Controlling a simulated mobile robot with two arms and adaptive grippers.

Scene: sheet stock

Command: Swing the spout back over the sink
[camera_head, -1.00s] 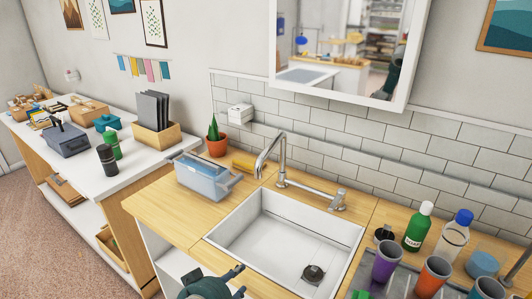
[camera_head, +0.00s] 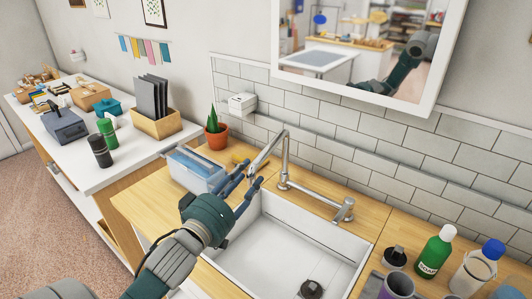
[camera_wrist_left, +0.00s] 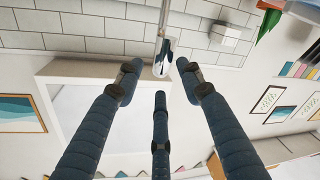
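The chrome faucet spout (camera_head: 284,152) rises behind the white sink (camera_head: 300,236) and arches left. Its tip hangs near the sink's back left corner, seemingly over the counter edge rather than the basin. My left gripper (camera_head: 244,187) reaches in from the lower left, with its dark blue fingers spread just by the spout tip. In the left wrist view the three fingers (camera_wrist_left: 158,82) are open, and the spout (camera_wrist_left: 165,46) shows ahead, between the two outer fingertips. I see no clear contact. My right gripper is out of view.
A blue bin (camera_head: 196,170) stands left of the gripper, with a yellow sponge (camera_head: 240,159) and potted plant (camera_head: 216,134) behind. The faucet lever (camera_head: 343,210) is right of the spout. Bottles, including a green one (camera_head: 434,253), and a purple cup (camera_head: 396,288) stand at right.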

